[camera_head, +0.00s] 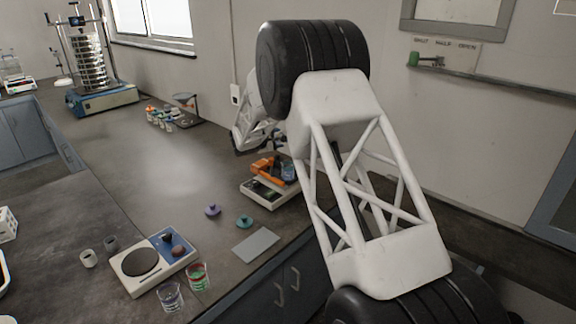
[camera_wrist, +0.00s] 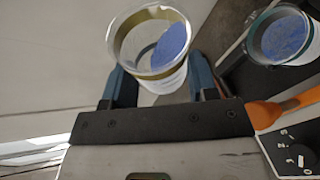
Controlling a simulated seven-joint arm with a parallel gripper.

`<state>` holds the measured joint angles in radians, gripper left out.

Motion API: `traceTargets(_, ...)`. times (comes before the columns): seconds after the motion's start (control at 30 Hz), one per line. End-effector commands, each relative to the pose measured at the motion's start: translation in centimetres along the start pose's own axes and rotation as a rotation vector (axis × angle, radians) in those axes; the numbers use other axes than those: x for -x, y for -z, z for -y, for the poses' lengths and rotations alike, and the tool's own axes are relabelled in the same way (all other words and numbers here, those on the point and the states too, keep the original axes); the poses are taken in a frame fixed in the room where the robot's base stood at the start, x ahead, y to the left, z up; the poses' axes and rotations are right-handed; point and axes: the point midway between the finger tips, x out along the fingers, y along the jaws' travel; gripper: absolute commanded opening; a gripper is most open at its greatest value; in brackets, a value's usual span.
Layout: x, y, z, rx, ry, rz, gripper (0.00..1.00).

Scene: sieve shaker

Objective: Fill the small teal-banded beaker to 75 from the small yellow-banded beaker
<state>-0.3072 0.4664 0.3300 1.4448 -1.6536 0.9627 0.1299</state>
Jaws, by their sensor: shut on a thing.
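My gripper (camera_wrist: 158,72) is shut on the small yellow-banded beaker (camera_wrist: 123,48), one blue finger on each side. The beaker is clear, with a yellow band near its rim. Blue contents lie toward its right side in the wrist view, so it looks tilted. The small teal-banded beaker (camera_wrist: 252,42) stands to the right on a dark plate, apart from the held beaker, and has blue contents. It also shows in the head view (camera_head: 288,172), small and partly behind my arm. No stream between the beakers shows. The held beaker cannot be made out in the head view.
The teal-banded beaker's device (camera_head: 257,193) has a dial and an orange part (camera_wrist: 285,105) close to my gripper. Purple (camera_head: 212,210) and teal (camera_head: 244,221) lids and a grey plate (camera_head: 257,244) lie nearby. A balance (camera_head: 130,285) and glasses stand in front. The middle bench is clear.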

Motion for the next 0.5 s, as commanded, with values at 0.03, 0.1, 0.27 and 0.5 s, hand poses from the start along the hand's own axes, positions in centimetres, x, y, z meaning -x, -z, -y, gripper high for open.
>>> traceTargets(0.03,0.01,-0.02,-0.04,-0.003,-0.001,0.0,0.27)
traceTargets(0.1,0.01,-0.03,-0.05,-0.006,-0.003,-0.001,0.27)
traceTargets(0.27,0.04,-0.06,-0.1,-0.014,-0.007,-0.002,0.27)
traceTargets(0.5,0.07,-0.1,-0.15,-0.028,-0.012,-0.004,0.27)
